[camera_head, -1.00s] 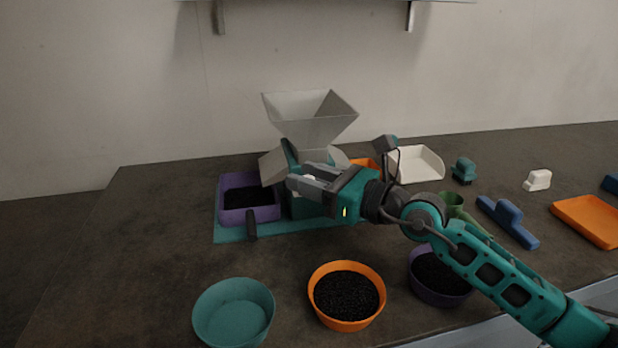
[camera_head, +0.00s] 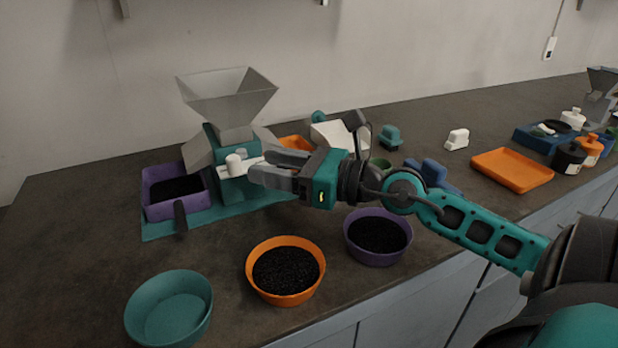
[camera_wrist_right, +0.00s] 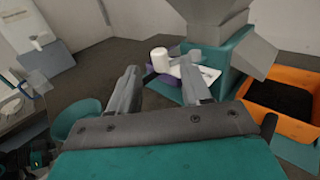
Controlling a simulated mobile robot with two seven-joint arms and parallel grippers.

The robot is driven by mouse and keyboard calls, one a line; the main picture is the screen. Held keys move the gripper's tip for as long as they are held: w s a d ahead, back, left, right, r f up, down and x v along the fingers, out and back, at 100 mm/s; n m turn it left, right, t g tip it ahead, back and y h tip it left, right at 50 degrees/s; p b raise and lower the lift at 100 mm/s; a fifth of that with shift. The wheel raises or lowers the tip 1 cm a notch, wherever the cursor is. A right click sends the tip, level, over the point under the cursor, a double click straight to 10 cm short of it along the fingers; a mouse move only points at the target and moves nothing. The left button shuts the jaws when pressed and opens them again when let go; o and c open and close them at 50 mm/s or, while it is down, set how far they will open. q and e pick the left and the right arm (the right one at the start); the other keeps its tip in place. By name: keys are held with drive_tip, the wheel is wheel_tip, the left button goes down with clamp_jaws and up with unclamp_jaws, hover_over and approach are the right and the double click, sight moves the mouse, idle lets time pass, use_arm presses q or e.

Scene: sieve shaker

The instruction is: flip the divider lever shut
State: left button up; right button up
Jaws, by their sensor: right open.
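The divider machine is a teal body (camera_head: 232,188) with a grey hopper (camera_head: 228,97) on top and grey chutes at its sides. The lever is a white piece with a round knob (camera_head: 234,162) on the machine's front; it also shows in the right wrist view (camera_wrist_right: 160,58). My right gripper (camera_head: 268,168) is open and empty, its fingers pointing at the machine just right of the knob. In the wrist view the knob appears between and beyond the fingertips (camera_wrist_right: 158,76); contact cannot be told. My left gripper is out of view.
A purple bin (camera_head: 160,208) of dark grains stands left of the machine, an orange one (camera_head: 296,143) right, partly hidden. In front are a teal bowl (camera_head: 150,325), an orange bowl (camera_head: 258,292) and a purple bowl (camera_head: 368,256). An orange tray (camera_head: 512,170) lies farther right.

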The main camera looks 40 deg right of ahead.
use_arm(q)
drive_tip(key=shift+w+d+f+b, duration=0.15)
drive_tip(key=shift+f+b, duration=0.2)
drive_tip(key=shift+b, duration=0.2)
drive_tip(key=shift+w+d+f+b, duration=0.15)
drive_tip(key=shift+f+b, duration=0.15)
drive_tip(key=shift+b, duration=0.25)
use_arm(e)
drive_tip(key=shift+v, duration=2.9)
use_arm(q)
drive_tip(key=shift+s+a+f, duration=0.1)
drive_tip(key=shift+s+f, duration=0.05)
use_arm(e)
drive_tip(key=shift+r, duration=0.1)
